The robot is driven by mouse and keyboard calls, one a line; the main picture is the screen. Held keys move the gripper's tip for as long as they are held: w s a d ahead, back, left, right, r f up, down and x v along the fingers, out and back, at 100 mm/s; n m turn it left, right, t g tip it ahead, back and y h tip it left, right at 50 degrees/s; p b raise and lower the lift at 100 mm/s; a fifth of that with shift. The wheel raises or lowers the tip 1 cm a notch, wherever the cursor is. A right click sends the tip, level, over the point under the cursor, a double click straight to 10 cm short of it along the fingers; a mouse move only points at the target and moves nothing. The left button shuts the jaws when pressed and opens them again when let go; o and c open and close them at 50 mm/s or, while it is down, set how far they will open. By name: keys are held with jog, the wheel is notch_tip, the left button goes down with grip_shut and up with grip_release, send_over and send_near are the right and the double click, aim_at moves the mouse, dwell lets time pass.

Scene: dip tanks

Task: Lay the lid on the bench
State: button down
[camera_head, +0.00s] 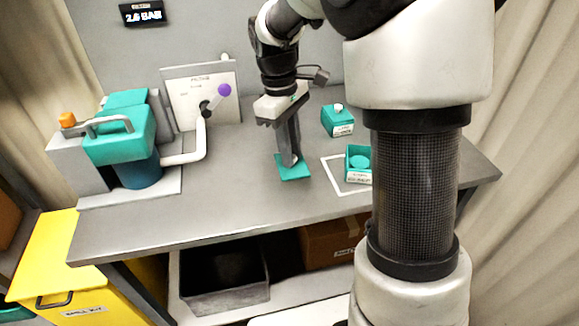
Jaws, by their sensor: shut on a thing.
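A flat teal square lid (293,172) is at the middle of the grey bench (240,215), close to its top. I cannot tell whether it touches the bench. My gripper (290,158) points down over the lid and is shut on it; the fingers partly hide the grip. Two small teal boxes stand to the right of the lid. The nearer box (359,171) looks open, with a round teal thing inside, and sits by a white outlined square (334,174). The farther box (338,127) has a white knob on top.
A teal and grey pump unit (118,135) with a white pipe stands at the bench's left. Behind it is a white panel (188,92) with a purple-knobbed lever (224,90). The bench front is clear. A yellow cabinet (65,265) stands at the lower left.

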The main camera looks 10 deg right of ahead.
aim_at(291, 170)
jog(key=shift+f+b, duration=0.55)
jog(key=shift+f, duration=2.35)
jog(key=shift+f, duration=0.2)
jog(key=c, duration=1.6)
grip_release()
jog(key=shift+r, duration=0.1)
